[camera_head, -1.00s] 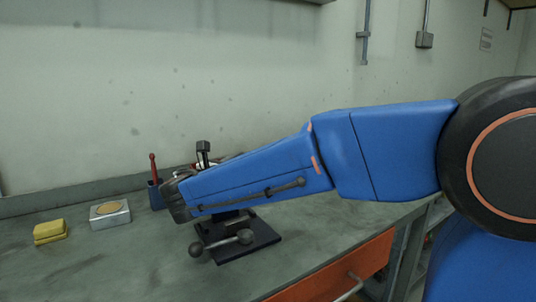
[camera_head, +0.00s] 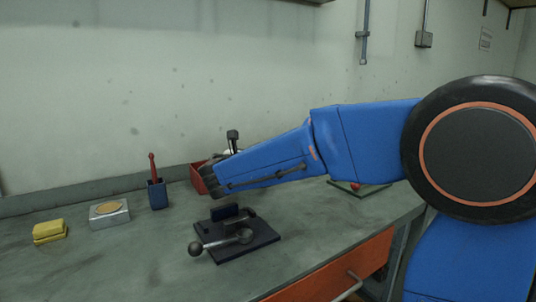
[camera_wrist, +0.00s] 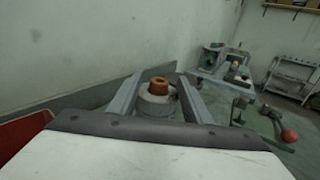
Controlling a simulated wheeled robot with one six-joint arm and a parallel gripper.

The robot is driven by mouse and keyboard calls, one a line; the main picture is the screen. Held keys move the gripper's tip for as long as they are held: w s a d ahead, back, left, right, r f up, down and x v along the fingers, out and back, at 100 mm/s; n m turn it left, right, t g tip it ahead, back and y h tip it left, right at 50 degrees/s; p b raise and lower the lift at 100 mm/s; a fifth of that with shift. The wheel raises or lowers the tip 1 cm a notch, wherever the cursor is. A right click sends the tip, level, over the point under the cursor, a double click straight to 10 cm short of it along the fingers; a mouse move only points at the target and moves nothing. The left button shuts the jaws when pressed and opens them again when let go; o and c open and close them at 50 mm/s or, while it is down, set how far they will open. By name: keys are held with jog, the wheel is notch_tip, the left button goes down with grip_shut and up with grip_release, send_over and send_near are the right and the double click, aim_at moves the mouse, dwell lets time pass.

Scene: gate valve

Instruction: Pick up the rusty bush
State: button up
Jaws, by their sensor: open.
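The rusty bush (camera_wrist: 158,86) is a small orange-brown ring in the wrist view. It appears to sit on top of a pale grey round part (camera_wrist: 157,105). My gripper (camera_wrist: 161,79) is open, with its two grey fingers to the left and right of the bush in the picture. I cannot tell whether the fingertips are level with it or still above or short of it. No finger visibly touches it.
A red bin (camera_wrist: 18,132) is at the left in the wrist view. In the head view, a dark vise plate (camera_head: 258,240), a blue cup with a red-handled tool (camera_head: 157,195), a metal block (camera_head: 112,218) and a yellow sponge (camera_head: 48,230) stand on the bench.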

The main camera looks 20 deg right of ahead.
jog(key=shift+x, duration=1.1)
grip_shut()
